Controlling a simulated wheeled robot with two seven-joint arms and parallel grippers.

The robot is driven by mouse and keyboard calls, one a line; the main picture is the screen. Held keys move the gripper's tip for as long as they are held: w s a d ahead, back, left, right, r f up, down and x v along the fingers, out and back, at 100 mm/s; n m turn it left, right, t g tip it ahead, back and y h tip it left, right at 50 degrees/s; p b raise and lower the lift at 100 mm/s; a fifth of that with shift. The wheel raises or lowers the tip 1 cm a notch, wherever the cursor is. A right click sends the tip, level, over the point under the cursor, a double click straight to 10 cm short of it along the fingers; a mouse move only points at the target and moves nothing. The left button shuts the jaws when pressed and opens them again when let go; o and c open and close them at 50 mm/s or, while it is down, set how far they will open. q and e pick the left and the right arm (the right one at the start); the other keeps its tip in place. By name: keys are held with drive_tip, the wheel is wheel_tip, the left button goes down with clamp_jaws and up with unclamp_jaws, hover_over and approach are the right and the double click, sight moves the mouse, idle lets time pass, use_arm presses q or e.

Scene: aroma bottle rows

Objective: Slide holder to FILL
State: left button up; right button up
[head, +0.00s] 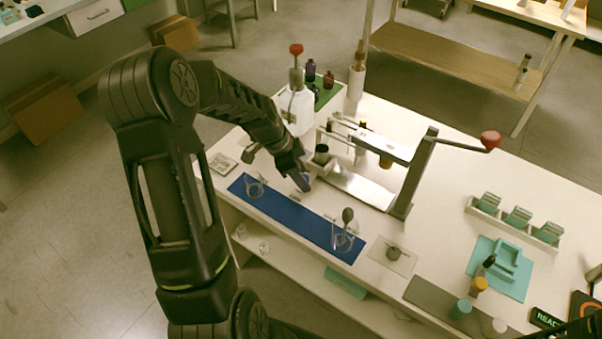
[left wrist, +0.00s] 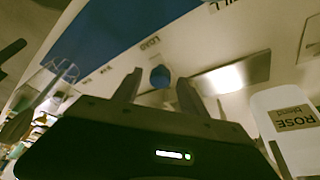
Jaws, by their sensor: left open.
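My left gripper (head: 303,183) is over the far edge of the blue mat (head: 296,218), at the left end of the metal track (head: 358,188). In the left wrist view its two fingers (left wrist: 159,82) stand apart. A dark blue round thing (left wrist: 160,75) shows between them, close to the LOAD label (left wrist: 150,43); whether it is the holder or something in it, and whether the fingers touch it, I cannot tell. The FILL label (left wrist: 229,5) is at the top of that view. A dark cup (head: 321,155) stands just behind the gripper. My right gripper is out of view.
A white ROSE jug (left wrist: 296,122) with a red-topped pump stands beside the arm. A press with a red-knobbed lever (head: 490,140) rises right of the track. Glassware (head: 345,232) stands on the mat.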

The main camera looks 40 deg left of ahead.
use_arm(q)
drive_tip(key=shift+c, duration=0.3)
clamp_jaws()
idle(1.1)
